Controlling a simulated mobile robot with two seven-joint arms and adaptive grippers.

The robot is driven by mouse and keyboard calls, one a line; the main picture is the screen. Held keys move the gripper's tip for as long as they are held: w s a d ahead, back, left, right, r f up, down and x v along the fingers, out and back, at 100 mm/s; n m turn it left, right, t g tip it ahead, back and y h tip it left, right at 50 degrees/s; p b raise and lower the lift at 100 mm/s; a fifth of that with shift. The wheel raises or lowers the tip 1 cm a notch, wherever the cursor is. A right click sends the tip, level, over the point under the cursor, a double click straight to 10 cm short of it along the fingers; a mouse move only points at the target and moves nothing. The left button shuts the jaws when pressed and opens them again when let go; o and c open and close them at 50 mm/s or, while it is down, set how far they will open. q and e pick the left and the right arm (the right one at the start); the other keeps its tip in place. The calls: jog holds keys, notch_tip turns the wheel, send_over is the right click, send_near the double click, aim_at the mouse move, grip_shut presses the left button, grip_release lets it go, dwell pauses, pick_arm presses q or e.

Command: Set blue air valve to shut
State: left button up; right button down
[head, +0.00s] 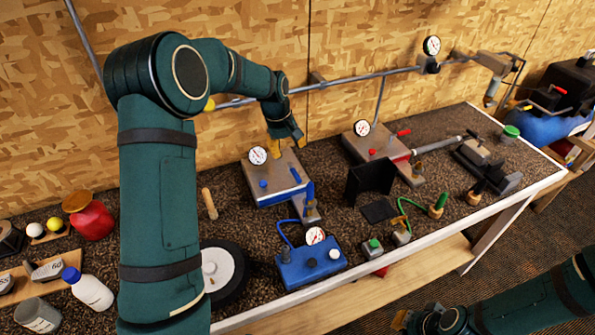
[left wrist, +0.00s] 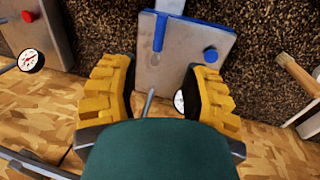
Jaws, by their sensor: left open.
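The blue air station (head: 272,181) is a grey-topped box with blue sides on the bench. Its blue valve lever (head: 295,175) is near the front right edge of its top; it also shows as a blue bar in the left wrist view (left wrist: 160,32). A blue knob (head: 263,184) and a white gauge (head: 258,155) are on the same box. My left gripper (head: 285,140) is above the back of the box, its yellow fingers open and empty (left wrist: 163,95), apart from the lever. My right gripper (head: 425,321) is low at the bottom right; its fingers are unclear.
A similar red-lever station (head: 378,150) stands to the right. A blue box with gauge (head: 310,262) and hose is in front, near a wheel (head: 222,270). A wooden handle (head: 209,203) lies to the left. A grey pipe (head: 345,84) runs along the wall behind.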

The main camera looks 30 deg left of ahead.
aim_at(296, 175)
pick_arm(q)
jog(key=f, duration=0.3)
jog(key=w+d+f, duration=0.1)
jog(key=f, duration=0.7)
jog(key=shift+w+d+f, duration=0.25)
jog(key=shift+w, duration=0.15)
jog(key=shift+c, duration=0.4)
jog(key=shift+s, duration=0.1)
grip_shut()
